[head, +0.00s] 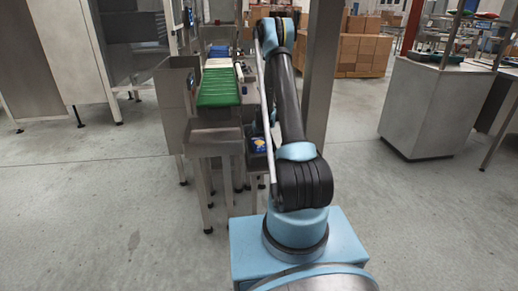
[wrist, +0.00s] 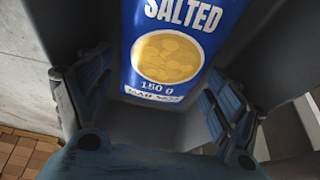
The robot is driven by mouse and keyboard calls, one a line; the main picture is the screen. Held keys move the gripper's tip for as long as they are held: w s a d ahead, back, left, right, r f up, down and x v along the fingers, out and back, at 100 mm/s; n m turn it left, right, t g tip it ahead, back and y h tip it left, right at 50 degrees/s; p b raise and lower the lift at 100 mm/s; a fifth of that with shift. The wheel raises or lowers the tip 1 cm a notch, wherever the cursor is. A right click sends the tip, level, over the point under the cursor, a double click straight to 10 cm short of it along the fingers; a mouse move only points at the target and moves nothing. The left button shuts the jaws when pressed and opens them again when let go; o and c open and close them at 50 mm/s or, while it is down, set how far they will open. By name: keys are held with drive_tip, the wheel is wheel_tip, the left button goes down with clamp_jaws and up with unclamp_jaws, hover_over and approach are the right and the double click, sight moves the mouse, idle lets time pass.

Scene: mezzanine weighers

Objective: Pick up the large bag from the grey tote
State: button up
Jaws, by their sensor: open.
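A blue bag (wrist: 175,58) marked "SALTED" and "150 g", with a picture of crisps, lies inside the grey tote (wrist: 262,62) in the wrist view. In the head view the bag (head: 257,143) is a small blue and yellow patch beside my arm, with the tote mostly hidden. My gripper (wrist: 155,88) is open, with one dark blue finger to each side of the bag's lower end. I see no clear contact between fingers and bag. The bag's top runs out of the wrist view. My arm hides the gripper in the head view.
Left of the tote stands a steel conveyor frame with a green belt (head: 218,88). A steel post (head: 322,75) rises just right of my arm. A steel cabinet (head: 425,108) stands farther right. Cardboard boxes (head: 362,48) are stacked behind. The floor between post and cabinet is clear.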

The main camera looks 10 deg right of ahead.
drive_tip(key=shift+x, duration=0.8)
drive_tip(key=c, duration=0.8)
